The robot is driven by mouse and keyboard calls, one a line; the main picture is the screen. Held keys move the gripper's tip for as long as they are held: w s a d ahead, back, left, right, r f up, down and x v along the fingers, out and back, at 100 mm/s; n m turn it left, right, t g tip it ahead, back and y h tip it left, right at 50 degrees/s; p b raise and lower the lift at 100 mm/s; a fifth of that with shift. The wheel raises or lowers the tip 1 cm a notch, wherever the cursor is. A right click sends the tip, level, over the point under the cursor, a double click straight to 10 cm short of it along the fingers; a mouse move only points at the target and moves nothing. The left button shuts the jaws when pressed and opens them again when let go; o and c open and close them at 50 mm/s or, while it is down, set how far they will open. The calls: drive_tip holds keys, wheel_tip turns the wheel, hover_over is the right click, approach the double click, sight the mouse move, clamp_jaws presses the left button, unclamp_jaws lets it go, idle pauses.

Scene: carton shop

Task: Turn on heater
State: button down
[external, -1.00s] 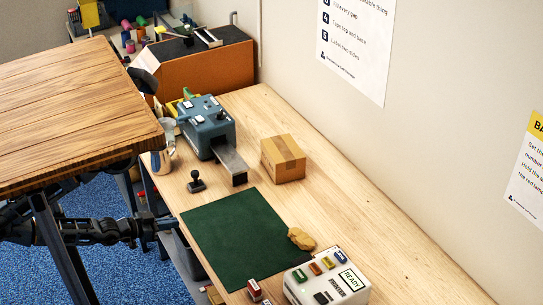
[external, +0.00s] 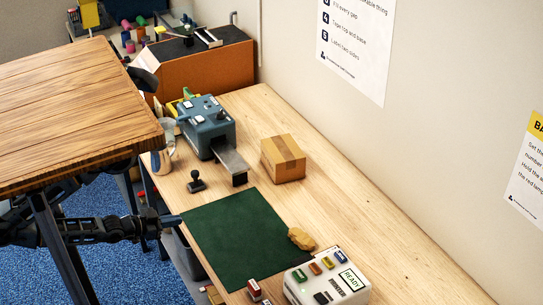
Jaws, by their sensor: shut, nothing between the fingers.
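A blue-grey machine (external: 207,122) with small white-marked controls on top and a flat metal chute (external: 230,162) stands on the workbench. A white box (external: 327,280) with coloured buttons and a label reading READY sits at the front right of the bench. Which of them carries the heater switch, and whether it is on, I cannot tell. My gripper (external: 177,220) is shut and empty, low at the bench's left edge, beside the left side of the green mat (external: 245,235). It is well below the blue-grey machine in the picture and apart from both machines.
A closed carton (external: 283,158) stands right of the chute. A black hand stamp (external: 196,181) stands left of it. A tan lump (external: 301,239) lies at the mat's right edge. A wooden tabletop (external: 75,115) overhangs my arm at left. The mat's middle is clear.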

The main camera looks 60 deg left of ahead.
drive_tip(key=w+a+r+m+y, duration=0.2)
drive_tip(key=w+a+y, duration=0.25)
drive_tip(key=a, duration=0.45)
drive_tip(key=w+a+r+m+g+y, duration=0.1)
drive_tip(key=w+a+r+m+y, duration=0.3)
drive_tip(key=a, duration=0.6)
drive_tip(key=w+a+f+y, duration=0.1)
drive_tip(key=w+a+y, duration=0.2)
drive_tip(key=w+a, duration=0.45)
drive_tip(key=s+a+r+n+g+y, duration=0.3)
drive_tip(key=a+r+n+g+y, duration=0.15)
drive_tip(key=a, duration=0.35)
drive_tip(key=s+a+r+n+g+y, duration=0.35)
drive_tip(key=a+g, duration=0.25)
drive_tip(key=a, duration=0.3)
drive_tip(key=s+a+f+n+g+h+b, duration=0.25)
drive_tip(key=s+a+n+g+h, duration=0.55)
drive_tip(key=g, duration=0.5)
drive_tip(key=w+a+n+t+h+b, duration=0.2)
drive_tip(key=w+n+t+h+b, duration=0.5)
drive_tip(key=w, duration=0.7)
drive_tip(key=w+d+r+n+t+h, duration=0.2)
drive_tip(key=w+d+r+h, duration=0.4)
drive_tip(key=w+d+r, duration=0.3)
drive_tip(key=w+r, duration=0.2)
drive_tip(key=w, duration=0.1)
drive_tip(key=shift+w+d, duration=0.2)
drive_tip(key=shift+d, duration=0.2)
